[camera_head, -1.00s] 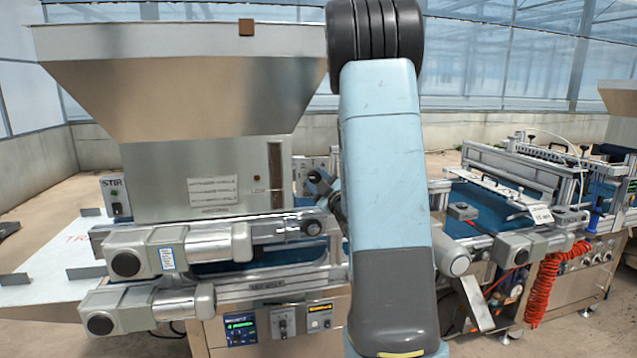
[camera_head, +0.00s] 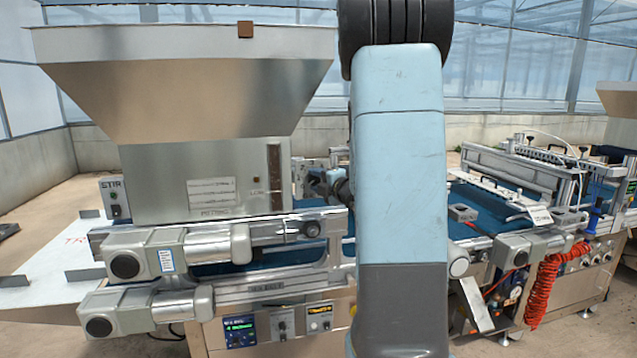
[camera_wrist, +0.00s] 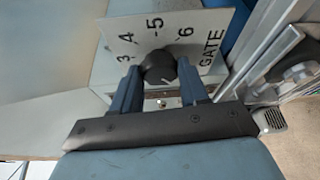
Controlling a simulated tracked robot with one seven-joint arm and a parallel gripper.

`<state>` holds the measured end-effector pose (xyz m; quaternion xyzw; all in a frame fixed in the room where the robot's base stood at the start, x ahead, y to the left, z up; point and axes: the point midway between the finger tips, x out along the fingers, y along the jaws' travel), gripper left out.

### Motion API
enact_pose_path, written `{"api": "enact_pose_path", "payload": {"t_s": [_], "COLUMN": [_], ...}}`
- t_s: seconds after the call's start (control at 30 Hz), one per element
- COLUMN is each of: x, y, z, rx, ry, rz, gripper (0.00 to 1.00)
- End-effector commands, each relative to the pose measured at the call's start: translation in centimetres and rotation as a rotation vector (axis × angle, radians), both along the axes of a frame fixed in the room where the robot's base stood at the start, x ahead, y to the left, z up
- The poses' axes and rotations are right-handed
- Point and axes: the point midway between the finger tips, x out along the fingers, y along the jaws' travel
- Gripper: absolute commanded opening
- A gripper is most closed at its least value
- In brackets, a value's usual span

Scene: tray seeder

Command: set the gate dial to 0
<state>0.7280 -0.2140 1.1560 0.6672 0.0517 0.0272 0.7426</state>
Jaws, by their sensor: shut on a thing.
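The gate dial is a round black knob (camera_wrist: 158,66) on a pale plate (camera_wrist: 205,22) marked 3, 4, 5, 6 and GATE in the wrist view. The 0 mark is not visible there. A small pale line shows on the knob's near side, but I cannot read the setting from it. My gripper (camera_wrist: 160,80) is shut on the knob, with one dark blue finger on each side. In the head view my arm hides most of the gripper and dial.
The steel hopper (camera_head: 190,95) rises to the left of my arm. A blue conveyor belt (camera_head: 485,212) runs along the machine. A control panel (camera_head: 240,330) sits low in front. A coiled red hose (camera_head: 545,290) hangs at the right.

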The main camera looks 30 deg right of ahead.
Motion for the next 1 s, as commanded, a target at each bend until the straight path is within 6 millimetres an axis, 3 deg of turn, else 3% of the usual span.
{"api": "enact_pose_path", "payload": {"t_s": [0.77,0.8,1.0], "x": [-0.07,-0.07,-0.05], "y": [0.37,0.36,0.21], "z": [-0.61,-0.61,-0.37], "rx": [-0.094,-0.094,-0.093], "ry": [0.042,0.042,0.036], "rz": [0.006,0.006,0.004], "gripper": [0.13,0.47,0.66]}}
